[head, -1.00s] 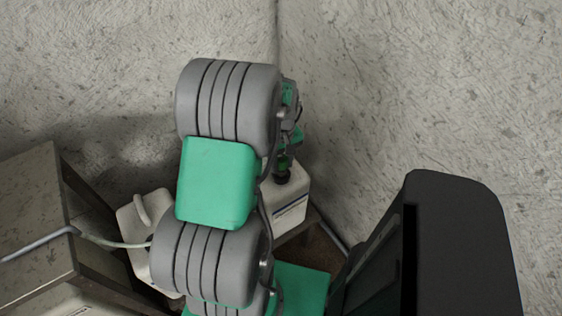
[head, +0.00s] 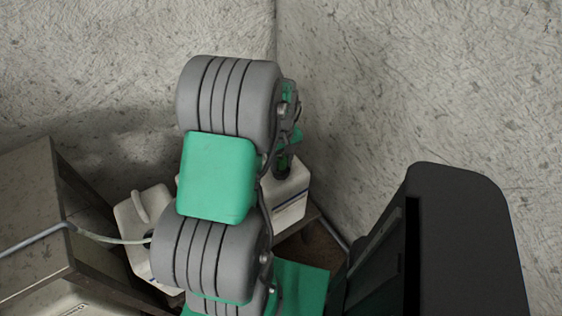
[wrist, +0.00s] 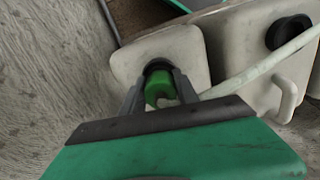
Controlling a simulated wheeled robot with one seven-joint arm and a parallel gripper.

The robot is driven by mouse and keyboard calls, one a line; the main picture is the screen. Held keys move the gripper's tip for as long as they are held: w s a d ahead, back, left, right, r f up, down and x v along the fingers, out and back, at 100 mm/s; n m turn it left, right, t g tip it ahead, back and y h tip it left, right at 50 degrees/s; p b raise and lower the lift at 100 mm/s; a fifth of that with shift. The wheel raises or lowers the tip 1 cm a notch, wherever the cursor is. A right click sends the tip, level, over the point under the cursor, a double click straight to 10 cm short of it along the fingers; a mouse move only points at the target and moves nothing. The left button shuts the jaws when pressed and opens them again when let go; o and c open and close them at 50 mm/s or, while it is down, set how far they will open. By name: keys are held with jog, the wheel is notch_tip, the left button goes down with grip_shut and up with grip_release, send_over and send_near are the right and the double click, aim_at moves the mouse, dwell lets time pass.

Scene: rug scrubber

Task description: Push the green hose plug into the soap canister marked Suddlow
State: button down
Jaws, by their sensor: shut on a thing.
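The green hose plug (wrist: 159,90) is between the fingers of my gripper (wrist: 160,95), which is shut on it. In the wrist view its far end meets the black neck (wrist: 157,65) of an off-white canister (wrist: 185,45); how deep it sits is hidden. In the head view this canister (head: 292,207) stands in the corner right of my arm, with a dark blue stripe on its side. My gripper (head: 284,160) is over its neck, mostly hidden by my arm. I cannot read the name Suddlow.
A second off-white canister (head: 137,215) with a handle stands to the left; it also shows in the wrist view (wrist: 250,50) with a black opening. A pale hose (wrist: 262,66) crosses beside my gripper. Rough walls (head: 400,80) close in behind. A cabinet (head: 30,215) stands at left.

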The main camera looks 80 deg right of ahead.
aim_at(281, 155)
jog(key=shift+f, duration=0.15)
jog(key=c, duration=0.8)
grip_release()
jog(key=shift+c, duration=0.2)
notch_tip(281, 155, up, 8)
jog(key=shift+f, duration=0.1)
